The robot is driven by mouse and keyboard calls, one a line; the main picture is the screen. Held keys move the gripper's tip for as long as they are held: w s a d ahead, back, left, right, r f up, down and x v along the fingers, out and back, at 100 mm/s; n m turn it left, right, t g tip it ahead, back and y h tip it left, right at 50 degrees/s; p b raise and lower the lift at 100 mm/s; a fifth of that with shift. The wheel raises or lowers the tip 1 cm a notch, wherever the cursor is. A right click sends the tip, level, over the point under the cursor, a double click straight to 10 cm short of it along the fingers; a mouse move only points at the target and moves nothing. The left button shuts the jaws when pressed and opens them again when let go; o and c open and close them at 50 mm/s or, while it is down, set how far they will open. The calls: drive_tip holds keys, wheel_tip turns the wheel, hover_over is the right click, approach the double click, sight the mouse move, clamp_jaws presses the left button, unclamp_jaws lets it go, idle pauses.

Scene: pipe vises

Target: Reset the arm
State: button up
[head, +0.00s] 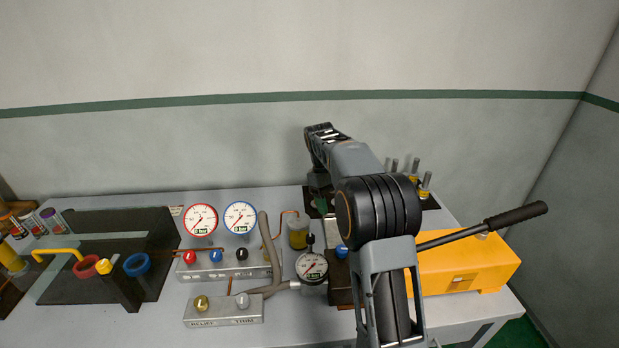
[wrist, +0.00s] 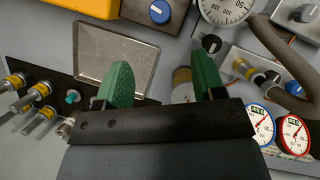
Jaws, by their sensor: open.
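My arm reaches over the bench from the front in the head view, and its wrist is near the back edge. My gripper (head: 321,204) points down there, partly hidden by my arm. In the wrist view my gripper (wrist: 161,68) shows two green fingers set well apart. It is open, with nothing between the fingers. A shallow metal tray (wrist: 115,50) lies beyond and beside the left finger. A yellowish cylinder (wrist: 182,85) shows behind the right finger, and I cannot tell how far apart they are.
A gauge panel (head: 217,263) with red-rimmed and blue-rimmed dials stands left of my arm. A yellow hand pump (head: 470,262) with a long black lever (head: 480,232) is at the right. Several metal-topped fittings (wrist: 38,92) stand on a black plate.

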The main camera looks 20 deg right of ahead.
wheel_tip(320, 180, down, 4)
drive_tip(key=s+a+m+t, duration=0.1)
drive_tip(key=s+m+t, duration=0.1)
drive_tip(key=s+a+r+t, duration=0.2)
drive_tip(key=s+a+t, duration=0.1)
drive_tip(key=s, duration=0.6)
drive_tip(key=s+a+r+m+t+y, duration=0.1)
drive_tip(key=s+a+r+t, duration=0.2)
drive_tip(key=s, duration=0.7)
drive_tip(key=shift+s+a+t, duration=0.2)
drive_tip(key=shift+a+t, duration=0.1)
drive_tip(key=shift+t, duration=0.1)
idle(5.3)
